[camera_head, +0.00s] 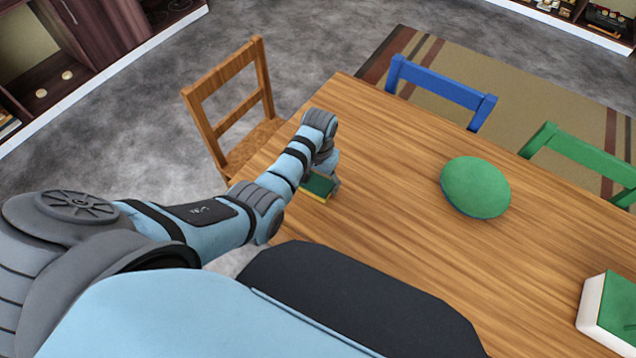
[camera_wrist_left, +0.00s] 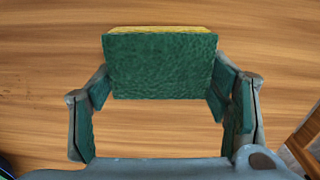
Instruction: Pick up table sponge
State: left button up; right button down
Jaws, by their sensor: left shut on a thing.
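The sponge (camera_head: 318,186) is green on one face and yellow on the other. In the head view it is at the left end of the wooden table (camera_head: 400,240), partly hidden by my left arm. In the left wrist view the sponge (camera_wrist_left: 160,68) shows its green face, with a yellow strip along the far edge. My left gripper (camera_wrist_left: 160,95) is shut on the sponge, with a finger at each side of it. I cannot tell whether the sponge touches the table. My right gripper is not in view.
A green round object (camera_head: 475,187) lies on the table, and a green and white box (camera_head: 610,310) is at the right edge. A wooden chair (camera_head: 235,100), a blue chair (camera_head: 440,90) and a green chair (camera_head: 580,155) stand around the table. The middle tabletop is clear.

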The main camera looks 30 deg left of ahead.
aim_at(319, 180)
pick_arm(q)
jog(key=shift+r, duration=0.5)
notch_tip(319, 180, up, 19)
jog(key=p, duration=0.8)
